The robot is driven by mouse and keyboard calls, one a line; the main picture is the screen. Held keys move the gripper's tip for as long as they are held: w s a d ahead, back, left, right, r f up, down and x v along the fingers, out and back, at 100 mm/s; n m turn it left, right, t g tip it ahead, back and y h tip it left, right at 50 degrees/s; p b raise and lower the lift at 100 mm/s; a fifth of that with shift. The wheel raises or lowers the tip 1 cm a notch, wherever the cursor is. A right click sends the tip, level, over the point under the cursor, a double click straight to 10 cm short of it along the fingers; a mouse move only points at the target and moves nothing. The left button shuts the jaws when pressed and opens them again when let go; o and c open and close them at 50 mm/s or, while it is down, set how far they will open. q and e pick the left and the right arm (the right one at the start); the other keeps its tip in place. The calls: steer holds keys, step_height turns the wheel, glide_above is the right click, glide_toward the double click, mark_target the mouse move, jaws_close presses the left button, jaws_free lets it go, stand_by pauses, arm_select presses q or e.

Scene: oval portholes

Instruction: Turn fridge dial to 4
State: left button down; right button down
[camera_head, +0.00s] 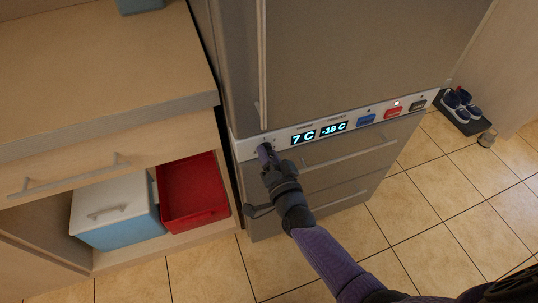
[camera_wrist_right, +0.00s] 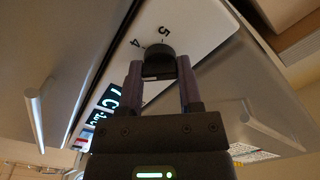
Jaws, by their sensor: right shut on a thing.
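The fridge (camera_head: 350,60) is grey, with a white control strip (camera_head: 245,150) across its front. The dial (camera_wrist_right: 158,60) is a small dark round knob on the strip's left end. My right gripper (camera_head: 265,151) is shut on it. In the right wrist view my two fingers (camera_wrist_right: 159,78) stand on either side of the dial. The numbers 4 and 5 show beside its far edge; the other marks are hidden, and the dial's pointer cannot be made out. The displays (camera_head: 318,132) read 7 C and -18 C. My left gripper is not in view.
Blue (camera_head: 366,120), red (camera_head: 393,113) and dark (camera_head: 418,104) buttons sit on the strip's right part. A long door handle (camera_head: 350,152) runs below the strip. A cabinet with a red bin (camera_head: 193,190) and a lidded blue box (camera_head: 120,232) stands at left.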

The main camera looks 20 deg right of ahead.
steer(key=m+b, duration=0.1)
steer(key=m, duration=0.7)
steer(key=shift+f, duration=0.1)
steer(key=shift+m, duration=0.4)
steer(key=c, duration=0.6)
jaws_free()
steer(key=o, duration=0.3)
steer(key=shift+o, duration=0.2)
steer(key=shift+s, duration=0.1)
